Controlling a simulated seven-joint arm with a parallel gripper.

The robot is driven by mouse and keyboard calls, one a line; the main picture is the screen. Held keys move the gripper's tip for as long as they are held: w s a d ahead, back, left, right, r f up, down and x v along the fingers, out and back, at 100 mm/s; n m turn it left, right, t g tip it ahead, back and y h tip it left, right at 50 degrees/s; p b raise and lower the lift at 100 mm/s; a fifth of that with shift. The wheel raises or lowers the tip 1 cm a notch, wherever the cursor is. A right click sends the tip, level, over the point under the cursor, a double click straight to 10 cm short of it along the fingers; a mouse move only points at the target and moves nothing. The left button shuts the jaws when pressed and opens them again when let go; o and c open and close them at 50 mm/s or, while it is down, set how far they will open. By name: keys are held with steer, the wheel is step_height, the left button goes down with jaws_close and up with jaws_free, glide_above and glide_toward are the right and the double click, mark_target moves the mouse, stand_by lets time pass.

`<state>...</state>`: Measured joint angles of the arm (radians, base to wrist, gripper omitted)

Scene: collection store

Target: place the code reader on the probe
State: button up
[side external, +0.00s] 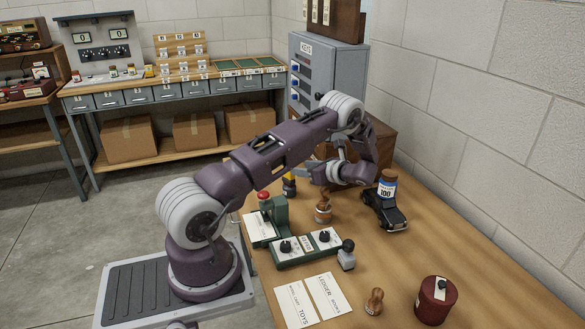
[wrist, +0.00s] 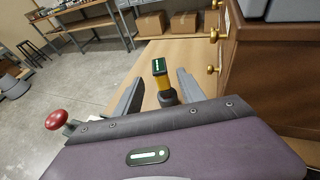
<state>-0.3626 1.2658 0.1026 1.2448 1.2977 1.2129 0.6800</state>
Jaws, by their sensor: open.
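A yellow and black handheld device with a lit green screen (wrist: 159,66) stands upright on the table in the wrist view. It shows partly behind my arm in the side external view (side external: 289,185). I cannot tell whether it is the code reader or the probe, and I cannot pick out the other one. My gripper (wrist: 159,78) is open, with one finger to each side of the device in the picture. I cannot tell whether they touch it. In the side view my gripper (side external: 318,174) points left towards the device, its fingertips unclear.
A wooden cabinet with brass knobs (wrist: 237,65) stands close on the right. A green machine with a red knob (side external: 281,213), a wooden stamp (side external: 323,209) and a black toy car (side external: 386,212) bearing a blue-labelled jar (side external: 387,187) are near.

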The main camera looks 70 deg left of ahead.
steer(key=s+d+r+n+t+h, duration=0.2)
steer(key=d+r+n+h, duration=0.15)
steer(key=d+r, duration=0.7)
steer(key=s+d+r+n+t+h, duration=0.1)
steer(key=d+r+n+t+h, duration=0.2)
steer(key=d+r, duration=0.75)
steer(key=s+d+r+n+t+h, duration=0.2)
steer(key=s+d+n+t+h, duration=0.1)
steer(key=s+d, duration=0.5)
steer(key=s+d+r+n+t+h, duration=0.2)
steer(key=s+d, duration=0.6)
steer(key=d, duration=0.6)
steer(key=shift+s+n+t+h, duration=0.15)
steer(key=shift+n+t+h, duration=0.25)
steer(key=shift+n+h, duration=0.45)
